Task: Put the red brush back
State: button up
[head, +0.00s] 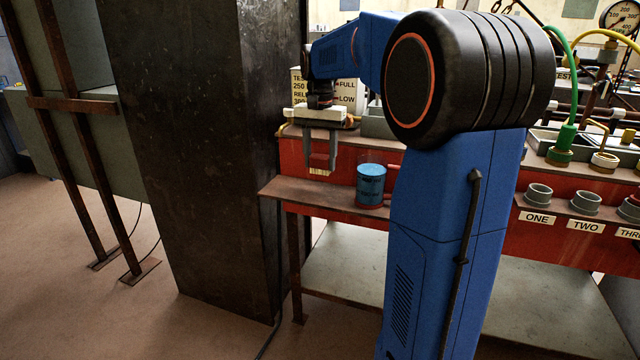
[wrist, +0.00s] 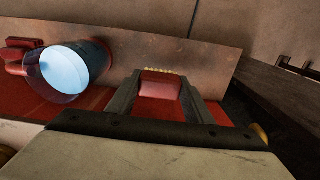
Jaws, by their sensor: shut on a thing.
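My gripper (head: 320,164) hangs at the left end of the red bench, pointing down over the brown ledge (head: 315,191). In the wrist view its two fingers (wrist: 161,88) are shut on the red brush (wrist: 160,84), one on each side of its red block. Pale bristles show at the brush's far edge, and in the head view they show as a small light strip (head: 319,172) below the fingers. The brush appears held just above the ledge; I cannot tell whether it touches.
A blue can (head: 371,184) with a red base stands on the ledge right of my gripper; it also shows in the wrist view (wrist: 72,72). A dark column (head: 190,130) stands left of the bench. Grey sockets (head: 538,195) labelled ONE, TWO, THREE are further right.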

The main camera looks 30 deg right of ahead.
aim_at(320, 173)
jog(key=shift+f, duration=3.2)
jog(key=o, duration=1.3)
jog(key=shift+f, duration=0.1)
notch_tip(320, 173, up, 12)
jog(key=shift+r, duration=0.15)
jog(key=s+a+f+n+t, duration=0.1)
jog(key=s+a+f+n, duration=0.2)
jog(key=s, duration=0.7)
jog(key=s+a+f+n+t, duration=0.2)
jog(key=s+a+f+n, duration=0.2)
jog(key=s+a+f, duration=0.3)
jog(key=s+a+f+n+t, duration=0.1)
jog(key=s+a+f+n, duration=0.2)
jog(key=s, duration=1)
notch_tip(320, 173, down, 6)
jog(key=a, duration=0.2)
jog(key=shift+a+t, duration=0.35)
jog(key=shift+t, duration=0.05)
